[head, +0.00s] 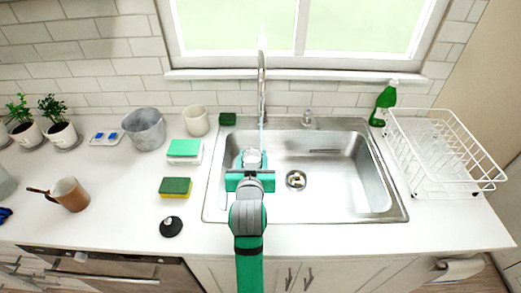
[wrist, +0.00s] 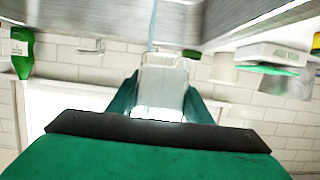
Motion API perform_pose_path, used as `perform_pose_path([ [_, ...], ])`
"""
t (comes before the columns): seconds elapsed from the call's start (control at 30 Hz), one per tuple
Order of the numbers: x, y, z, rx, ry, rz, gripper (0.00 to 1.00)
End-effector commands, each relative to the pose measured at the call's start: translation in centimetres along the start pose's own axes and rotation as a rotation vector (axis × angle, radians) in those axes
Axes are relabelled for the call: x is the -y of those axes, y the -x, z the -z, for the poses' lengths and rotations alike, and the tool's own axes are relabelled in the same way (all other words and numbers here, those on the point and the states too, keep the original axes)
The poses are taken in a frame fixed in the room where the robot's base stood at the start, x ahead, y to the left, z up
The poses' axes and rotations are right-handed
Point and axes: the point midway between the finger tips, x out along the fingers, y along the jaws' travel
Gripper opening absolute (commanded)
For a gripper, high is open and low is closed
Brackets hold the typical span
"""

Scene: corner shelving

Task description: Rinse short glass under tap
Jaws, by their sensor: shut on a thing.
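The short clear glass (head: 252,158) is over the left part of the steel sink (head: 340,200). It shows between my fingers in the wrist view (wrist: 163,85). My gripper (head: 251,168) is shut on the glass, with a green finger on either side of it. The tap (head: 262,85) stands at the sink's back edge. A thin pale-blue water stream (head: 262,132) runs down from it to the glass; it also shows in the wrist view (wrist: 152,28). I cannot tell whether water is inside the glass.
A white dish rack (head: 440,150) and a green bottle (head: 384,104) stand right of the sink. Left of it are a sponge (head: 175,188), a black stopper-like object (head: 172,227), a white box (head: 186,155) and a cup (head: 196,120). The sink's right side is clear.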

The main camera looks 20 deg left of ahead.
Motion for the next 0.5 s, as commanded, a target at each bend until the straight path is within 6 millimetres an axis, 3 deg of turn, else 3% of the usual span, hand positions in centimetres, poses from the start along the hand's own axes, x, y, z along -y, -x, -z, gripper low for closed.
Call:
perform_pose_path([
  [0.23, 0.1, 0.2, 0.2, -0.003, 0.0, 0.0, 0.14],
  [0.5, 0.8, 2.0, 1.0, -0.004, 0.001, 0.001, 0.14],
])
